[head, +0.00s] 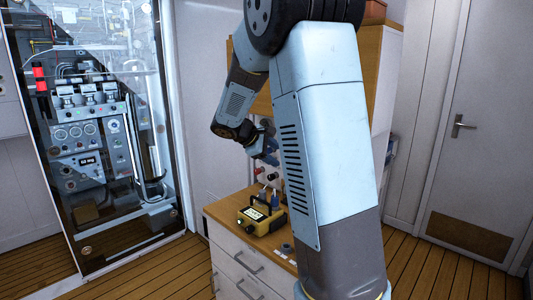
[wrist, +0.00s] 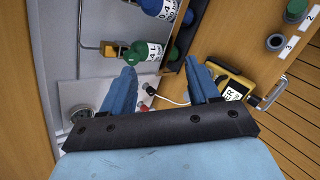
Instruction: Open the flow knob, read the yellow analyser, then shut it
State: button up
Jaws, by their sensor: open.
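The yellow analyser (head: 262,217) sits on the wooden top of a drawer cabinet in the head view. It also shows at the right in the wrist view (wrist: 236,84), with a white label and a thin white cable beside it. A small red knob (wrist: 151,90) and a dark knob beside it show between my fingers, by a pale panel (wrist: 95,95) with a round gauge. I cannot tell which is the flow knob. My gripper (wrist: 164,80) is open and empty, its blue fingers apart above the panel. In the head view my gripper (head: 267,157) is near the wall behind the analyser.
A green bottle (wrist: 141,50) and a blue bottle (wrist: 158,8) stand close beyond my fingers, held by metal brackets. Numbered holders (wrist: 275,42) line the counter's edge at right. A glazed equipment cabinet (head: 90,140) stands at left; the wooden floor (head: 150,270) before it is clear.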

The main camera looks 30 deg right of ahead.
jog(key=w+a+f+n+t+h, duration=0.1)
jog(key=w+f+n+t+h, duration=0.3)
jog(key=w, duration=0.7)
jog(key=w+a+f+n+t+h, duration=0.1)
jog(key=w+f+n+h, duration=0.2)
jog(key=w+f+n, duration=0.65)
jog(key=w+d+r+m, duration=0.3)
jog(key=w+d, duration=0.4)
jog(key=d, duration=0.6)
jog(key=shift+w, duration=0.2)
jog(key=shift+a, duration=0.1)
jog(key=shift+r, duration=0.1)
jog(key=c, duration=1)
